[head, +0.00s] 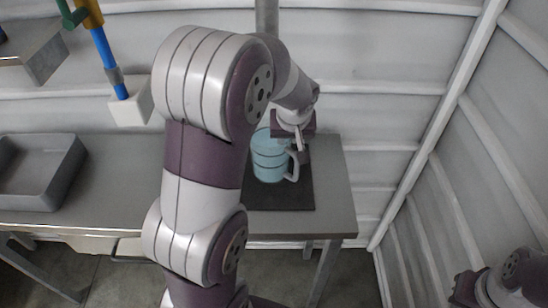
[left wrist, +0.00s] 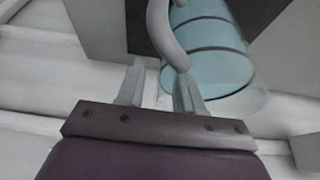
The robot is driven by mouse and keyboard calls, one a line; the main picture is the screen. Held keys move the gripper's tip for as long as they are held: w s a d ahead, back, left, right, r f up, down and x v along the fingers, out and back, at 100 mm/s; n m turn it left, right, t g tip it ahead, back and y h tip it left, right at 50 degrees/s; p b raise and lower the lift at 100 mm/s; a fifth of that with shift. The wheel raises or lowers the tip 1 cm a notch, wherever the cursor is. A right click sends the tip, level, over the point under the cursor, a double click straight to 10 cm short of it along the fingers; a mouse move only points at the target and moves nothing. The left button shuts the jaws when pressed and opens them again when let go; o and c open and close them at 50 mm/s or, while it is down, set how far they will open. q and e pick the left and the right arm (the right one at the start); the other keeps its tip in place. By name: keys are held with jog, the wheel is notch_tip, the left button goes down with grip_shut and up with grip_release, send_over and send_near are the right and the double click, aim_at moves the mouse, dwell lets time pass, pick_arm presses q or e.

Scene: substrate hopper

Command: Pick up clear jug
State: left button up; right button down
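The clear jug (head: 268,158) looks light blue with dark bands and stands upright on a dark mat. Its pale handle (head: 293,166) is on the right side. In the left wrist view the jug (left wrist: 212,48) is at the upper right, and its handle (left wrist: 160,25) curves down to near the right finger. My left gripper (head: 299,145) is at the jug's upper right, close to the handle. In the left wrist view its fingers (left wrist: 157,92) are apart, with an empty gap between them; contact with the handle cannot be told.
The dark mat (head: 290,197) lies on a grey bench (head: 337,190) near its right end. A grey tray (head: 65,190) is at the far left. A white block (head: 130,108) with a blue pole stands behind. My left arm hides the bench's middle. Ribbed walls close off the back and right.

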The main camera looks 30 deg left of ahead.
pick_arm(q)
grip_shut()
dwell(1.4)
